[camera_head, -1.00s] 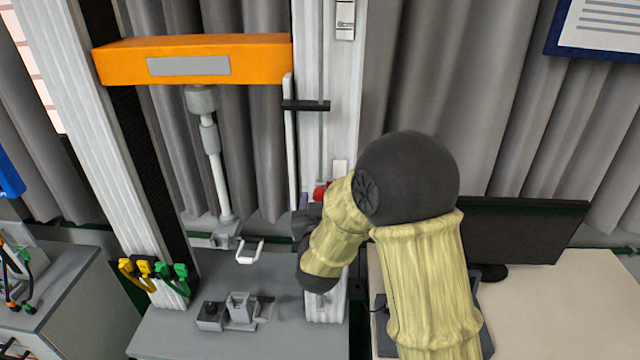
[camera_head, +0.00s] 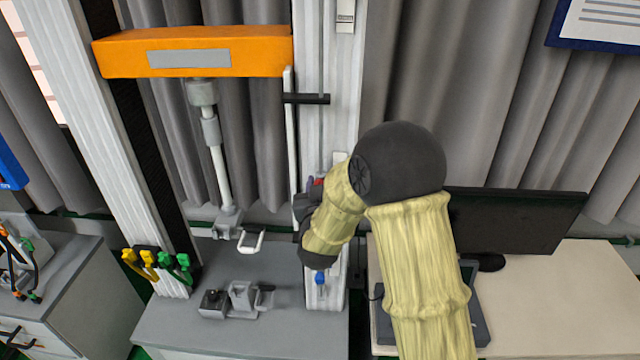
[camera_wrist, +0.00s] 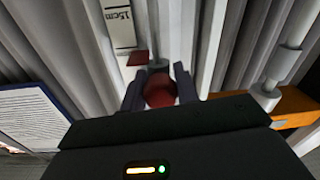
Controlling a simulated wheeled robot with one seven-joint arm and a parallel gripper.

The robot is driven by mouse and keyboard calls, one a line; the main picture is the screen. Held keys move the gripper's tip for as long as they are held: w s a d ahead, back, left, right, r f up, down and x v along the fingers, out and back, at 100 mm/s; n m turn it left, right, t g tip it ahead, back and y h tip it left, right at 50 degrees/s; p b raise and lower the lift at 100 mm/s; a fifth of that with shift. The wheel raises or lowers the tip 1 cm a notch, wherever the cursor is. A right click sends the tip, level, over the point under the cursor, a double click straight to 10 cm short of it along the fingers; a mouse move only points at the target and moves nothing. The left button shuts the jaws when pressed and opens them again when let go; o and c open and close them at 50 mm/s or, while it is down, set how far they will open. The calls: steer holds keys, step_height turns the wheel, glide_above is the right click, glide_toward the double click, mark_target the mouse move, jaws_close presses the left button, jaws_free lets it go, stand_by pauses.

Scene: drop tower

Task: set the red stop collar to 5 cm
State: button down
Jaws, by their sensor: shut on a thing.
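The red stop collar (camera_head: 318,181) sits on the upright column, mostly hidden behind my gripper and arm in the head view. In the wrist view its round red part (camera_wrist: 160,90) is between my two dark fingers, with a small red tab (camera_wrist: 137,58) beyond it beside the scale. My gripper (camera_wrist: 158,88) is shut on this red part. The scale strip (camera_wrist: 120,22) reads "15cm" near its top in the wrist view. The collar's exact reading is not legible. In the head view my gripper (camera_head: 309,190) is at the column's front.
A blue knob (camera_head: 320,278) is low on the column. A grey fixture (camera_head: 243,299) stands on the bench. A monitor (camera_head: 520,230) stands right of my arm.

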step_height(320, 180, down, 15)
steer(key=b, duration=1.6)
steer(key=c, duration=1.1)
jaws_free()
steer(key=shift+o, duration=0.2)
